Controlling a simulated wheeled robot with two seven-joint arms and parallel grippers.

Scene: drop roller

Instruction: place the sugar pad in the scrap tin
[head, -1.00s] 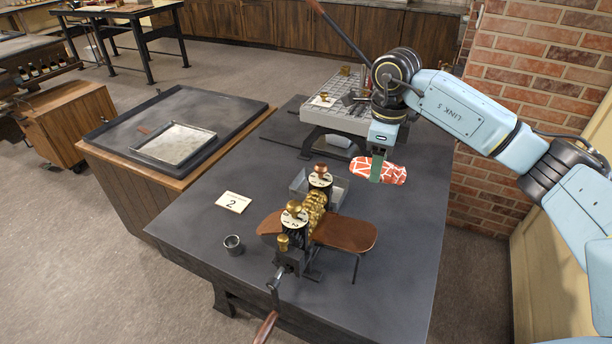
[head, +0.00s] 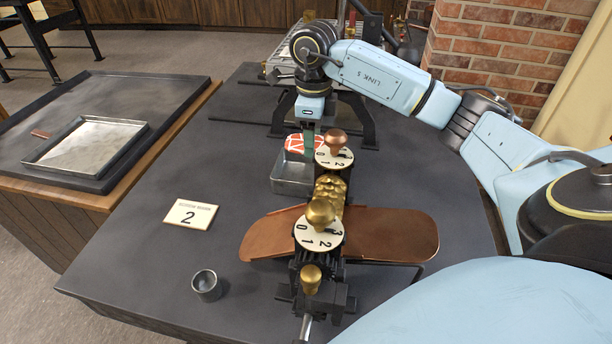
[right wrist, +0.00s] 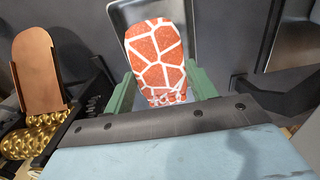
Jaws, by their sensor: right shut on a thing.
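The sugar pad (head: 294,144) is a flat red-orange piece with white crack-like lines. It also shows fully in the right wrist view (right wrist: 155,52). My right gripper (head: 307,140) is shut on its near end, with green fingers (right wrist: 163,95) on both sides. A grey rectangular metal tin (head: 290,185), which I take for the scrap tin, stands behind the roller machine. In the right wrist view the pad appears over the tin (right wrist: 186,28); how high I cannot tell. The machine hides part of the pad and tin in the head view. My left gripper is not in view.
The roller machine (head: 330,190) with brass knobs, numbered dials and brown leaves stands close in front of the tin. A small metal cup (head: 207,285) and a card marked 2 (head: 190,214) lie left of it. A shallow tray (head: 88,146) rests on the left bench.

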